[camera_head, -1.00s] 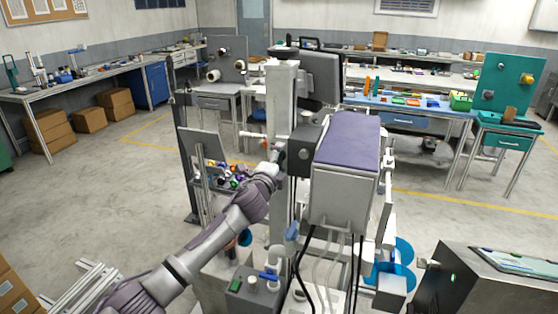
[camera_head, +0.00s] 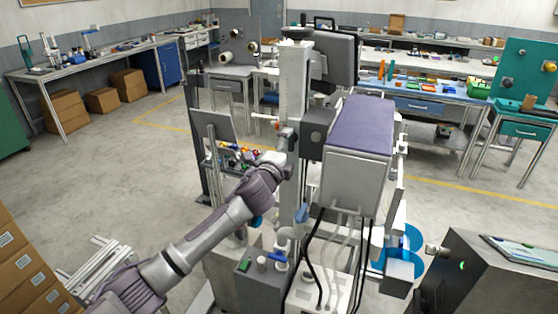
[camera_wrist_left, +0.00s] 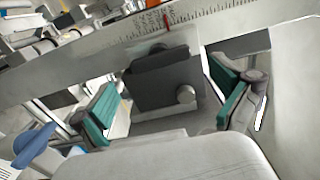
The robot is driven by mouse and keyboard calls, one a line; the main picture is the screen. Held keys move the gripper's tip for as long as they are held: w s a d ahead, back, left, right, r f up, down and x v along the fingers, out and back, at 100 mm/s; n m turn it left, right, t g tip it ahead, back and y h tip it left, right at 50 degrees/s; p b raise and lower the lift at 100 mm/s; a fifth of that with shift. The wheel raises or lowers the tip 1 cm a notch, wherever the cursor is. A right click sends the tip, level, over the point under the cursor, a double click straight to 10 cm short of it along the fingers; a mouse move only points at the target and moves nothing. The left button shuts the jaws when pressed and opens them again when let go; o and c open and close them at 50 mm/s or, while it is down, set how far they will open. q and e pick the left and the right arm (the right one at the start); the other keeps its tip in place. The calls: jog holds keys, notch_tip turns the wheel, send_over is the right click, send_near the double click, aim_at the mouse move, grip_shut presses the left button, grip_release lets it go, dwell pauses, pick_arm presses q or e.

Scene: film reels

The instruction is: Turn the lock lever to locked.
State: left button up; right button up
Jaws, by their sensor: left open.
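My left gripper (camera_head: 286,150) reaches in from the left to the pale upright column (camera_head: 293,90). In the left wrist view the gripper (camera_wrist_left: 170,108) is open, its teal-padded fingers on either side of a dark grey block (camera_wrist_left: 168,80) with a pale round knob (camera_wrist_left: 186,95). The block sits by a ruled scale (camera_wrist_left: 205,18) with a red pointer (camera_wrist_left: 166,22). I cannot tell for sure whether this block or knob is the lock lever. No clear contact shows between fingers and block. A blue handle-like part (camera_wrist_left: 35,145) lies at lower left, outside the fingers. My right gripper is out of view.
A large purple-topped grey housing (camera_head: 358,125) stands right of the column, with hoses below it. A tilted panel (camera_head: 217,130) stands left of it. A dark cabinet (camera_head: 480,275) is at lower right, and cardboard boxes (camera_head: 25,265) at lower left. Open floor lies to the left.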

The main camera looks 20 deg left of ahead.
pick_arm(q)
jog(key=s, duration=0.8)
jog(key=shift+s+a, duration=0.15)
jog(key=shift+s, duration=0.15)
jog(key=shift+f, duration=0.1)
